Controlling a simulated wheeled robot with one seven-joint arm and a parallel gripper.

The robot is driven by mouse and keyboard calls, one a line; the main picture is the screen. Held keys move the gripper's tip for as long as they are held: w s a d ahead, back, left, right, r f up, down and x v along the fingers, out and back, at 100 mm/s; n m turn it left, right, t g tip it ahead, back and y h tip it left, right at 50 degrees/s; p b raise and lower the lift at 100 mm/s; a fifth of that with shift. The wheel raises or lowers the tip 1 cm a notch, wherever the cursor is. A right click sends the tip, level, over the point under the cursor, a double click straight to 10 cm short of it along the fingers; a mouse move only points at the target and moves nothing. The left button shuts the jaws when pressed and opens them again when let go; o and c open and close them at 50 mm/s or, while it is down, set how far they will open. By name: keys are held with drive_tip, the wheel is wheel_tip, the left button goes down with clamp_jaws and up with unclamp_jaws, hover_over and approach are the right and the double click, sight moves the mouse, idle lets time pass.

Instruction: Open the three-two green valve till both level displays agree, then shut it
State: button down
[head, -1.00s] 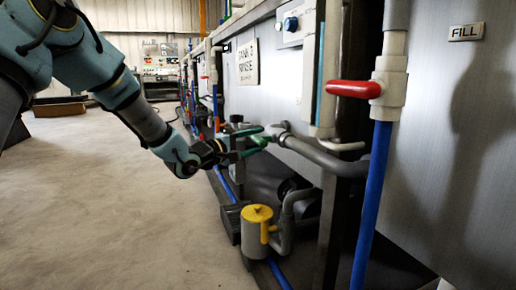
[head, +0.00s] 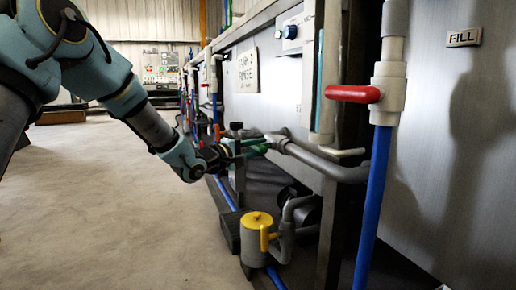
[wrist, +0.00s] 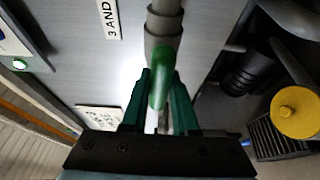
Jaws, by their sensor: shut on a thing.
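The green valve handle (head: 259,147) sits at the end of a grey pipe low on the tank side. In the wrist view the green handle (wrist: 160,75) lies between the two dark green fingers of my gripper (wrist: 160,108), which is shut on it. There it points roughly in line with the grey pipe fitting (wrist: 164,25). In the head view my gripper (head: 236,149) reaches the handle from the left. A white panel with a blue round part (head: 291,31) is on the tank wall above; I cannot read a level on it.
A red-handled valve (head: 353,93) on a blue pipe stands close at the right, by a FILL label (head: 464,37). A yellow-topped pot (head: 257,222) stands on the floor below my gripper. A tank sign (head: 247,70) hangs behind. The floor at left is clear.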

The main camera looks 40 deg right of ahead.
idle(0.6)
drive_tip(key=m+h, duration=0.1)
drive_tip(key=m, duration=0.3)
drive_tip(key=shift+h+p, duration=0.3)
drive_tip(key=shift+p, duration=0.1)
drive_tip(key=m+g+h, duration=0.1)
drive_tip(key=m+g, duration=0.1)
drive_tip(key=m, duration=0.3)
drive_tip(key=shift+f, duration=0.1)
drive_tip(key=m+g, duration=0.1)
drive_tip(key=m, duration=0.2)
drive_tip(key=m+g+h+b, duration=0.1)
drive_tip(key=m+g, duration=0.1)
drive_tip(key=m, duration=0.1)
drive_tip(key=m+g, duration=0.1)
drive_tip(key=m, duration=0.2)
drive_tip(key=m+g, duration=0.2)
drive_tip(key=m, duration=0.2)
drive_tip(key=shift+y+b, duration=0.3)
drive_tip(key=shift+b, duration=0.05)
drive_tip(key=shift+m+g, duration=0.4)
drive_tip(key=c, duration=0.7)
unclamp_jaws()
